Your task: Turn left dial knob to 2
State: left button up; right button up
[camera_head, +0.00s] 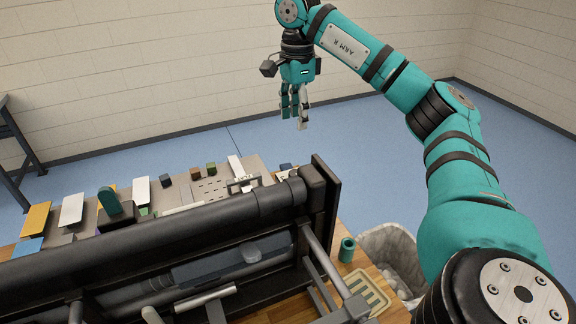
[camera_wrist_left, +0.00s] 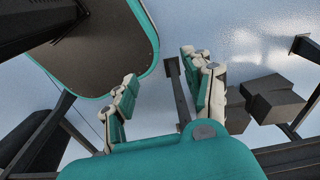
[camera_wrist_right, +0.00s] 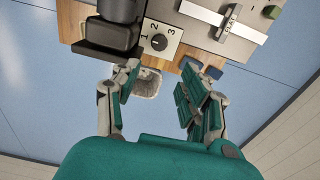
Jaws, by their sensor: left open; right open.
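A pale dial plate marked 1, 2 and 3 shows in the right wrist view, with a dark round dial knob (camera_wrist_right: 159,42) on it. I cannot tell which number the knob points to, nor whether this is the left dial. I cannot make out a dial in the head view. My right gripper (camera_wrist_right: 159,74) is open and empty. In the head view the right gripper (camera_head: 295,118) hangs beyond the table's far edge. My left gripper (camera_wrist_left: 160,68) is open and empty in its own wrist view, with no dial there. It is out of the head view.
A large dark press (camera_head: 170,245) crosses the front of the table. Cards, small blocks and a perforated plate (camera_head: 209,190) lie behind it. A green cylinder (camera_head: 347,249) and a slotted pale tray (camera_head: 368,290) sit at right, near a lined bin (camera_head: 390,240). Floor beyond is clear.

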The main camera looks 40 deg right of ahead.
notch_tip(320, 180, down, 10)
jog(key=b, duration=0.2)
jog(key=shift+b, duration=0.4)
notch_tip(320, 180, down, 5)
jog(key=shift+s+r+p, duration=0.1)
jog(key=shift+p, duration=0.7)
jog(key=shift+f, duration=0.7)
pick_arm(q)
jog(key=shift+w+d+f, duration=0.15)
jog(key=shift+w+f, duration=0.05)
jog(key=shift+f, duration=0.5)
pick_arm(e)
jog(key=c, duration=0.9)
pick_arm(q)
jog(key=shift+w, duration=0.35)
